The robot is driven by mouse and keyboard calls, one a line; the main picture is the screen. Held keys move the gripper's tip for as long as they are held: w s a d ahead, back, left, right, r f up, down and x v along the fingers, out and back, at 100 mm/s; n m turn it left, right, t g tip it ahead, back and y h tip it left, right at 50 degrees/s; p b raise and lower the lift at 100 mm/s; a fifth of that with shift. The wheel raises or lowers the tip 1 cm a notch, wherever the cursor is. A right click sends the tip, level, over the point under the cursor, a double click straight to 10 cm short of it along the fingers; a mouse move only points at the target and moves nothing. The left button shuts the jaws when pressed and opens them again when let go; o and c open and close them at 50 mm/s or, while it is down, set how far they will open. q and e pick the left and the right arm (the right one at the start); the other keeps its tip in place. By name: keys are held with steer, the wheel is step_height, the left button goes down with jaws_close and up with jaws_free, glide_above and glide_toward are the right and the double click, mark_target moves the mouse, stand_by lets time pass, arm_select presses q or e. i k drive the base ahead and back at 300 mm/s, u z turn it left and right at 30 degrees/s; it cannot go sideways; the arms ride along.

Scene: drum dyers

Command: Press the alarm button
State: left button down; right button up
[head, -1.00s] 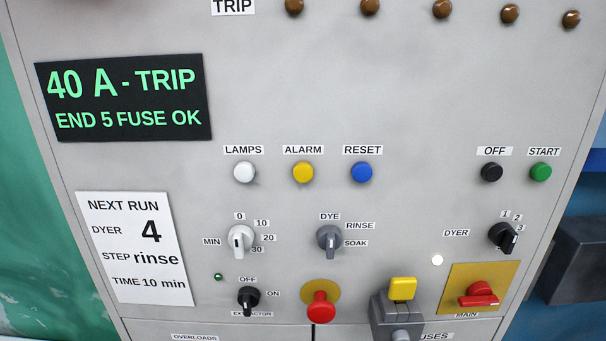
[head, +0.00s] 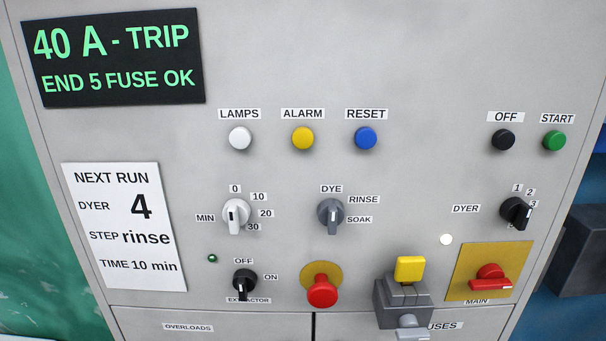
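The alarm button (head: 302,138) is a round yellow button in the head view, on the upper middle of a grey control panel (head: 400,60). The label ALARM (head: 303,114) is right above it. It sits between the white LAMPS button (head: 240,138) and the blue RESET button (head: 366,138). Nothing covers it. Neither of my grippers is in view.
A grey fitting with a yellow block (head: 410,268) juts out low on the panel. A red mushroom button (head: 322,291), a red main switch (head: 490,280) and several knobs sit below the button row. Black OFF (head: 503,140) and green START (head: 554,140) are at right.

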mark_target(302, 138)
steer(key=z, duration=0.3)
steer(key=k, duration=0.7)
steer(key=z, duration=0.55)
steer(key=k, duration=0.65)
steer(key=z, duration=0.35)
steer(key=i, duration=0.65)
steer(key=z, duration=0.05)
